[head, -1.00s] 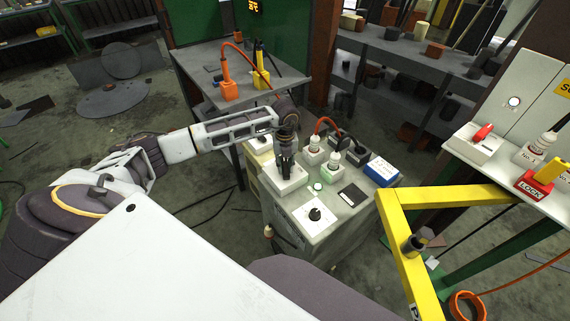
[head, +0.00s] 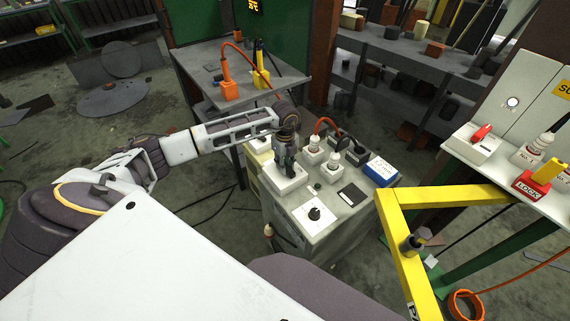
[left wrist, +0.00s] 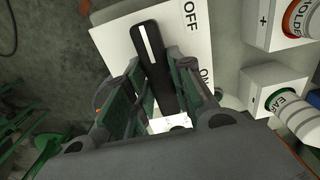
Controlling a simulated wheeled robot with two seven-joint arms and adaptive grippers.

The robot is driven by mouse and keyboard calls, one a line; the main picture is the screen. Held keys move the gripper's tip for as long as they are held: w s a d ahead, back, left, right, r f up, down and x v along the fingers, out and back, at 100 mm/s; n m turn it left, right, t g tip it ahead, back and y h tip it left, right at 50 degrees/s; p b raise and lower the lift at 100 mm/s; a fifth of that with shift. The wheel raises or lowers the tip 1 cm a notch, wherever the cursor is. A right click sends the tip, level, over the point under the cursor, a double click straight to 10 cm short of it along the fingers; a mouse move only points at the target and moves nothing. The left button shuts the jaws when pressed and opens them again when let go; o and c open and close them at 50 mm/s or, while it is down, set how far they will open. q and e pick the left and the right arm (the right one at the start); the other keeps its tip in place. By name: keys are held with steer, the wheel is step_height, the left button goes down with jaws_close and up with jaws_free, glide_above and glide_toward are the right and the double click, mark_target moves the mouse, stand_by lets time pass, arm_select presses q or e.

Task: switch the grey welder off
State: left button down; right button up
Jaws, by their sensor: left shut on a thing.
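The grey welder (head: 335,232) stands in the middle of the head view as a grey cabinet with controls on top. Its white switch plate (head: 275,181) is at the top's left side. In the left wrist view the plate (left wrist: 112,38) bears the words OFF and ON and a black lever (left wrist: 150,45) with a white line. The lever's marked end points up in that picture, on the OFF end of the plate. My left gripper (head: 290,170) is shut on the lever, one finger on each side (left wrist: 158,88). My right gripper is not in view.
Beside the switch stand white sockets with plugs (head: 333,163), a black knob (head: 314,214) and a blue box (head: 380,169). A yellow frame (head: 397,230) is close on the right. A table with an orange holder (head: 229,84) is behind.

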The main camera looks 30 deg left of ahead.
arm_select(q)
steer(key=shift+w+r, duration=0.15)
steer(key=c, duration=1.2)
jaws_free()
steer(key=shift+c, duration=0.2)
step_height(320, 180, up, 12)
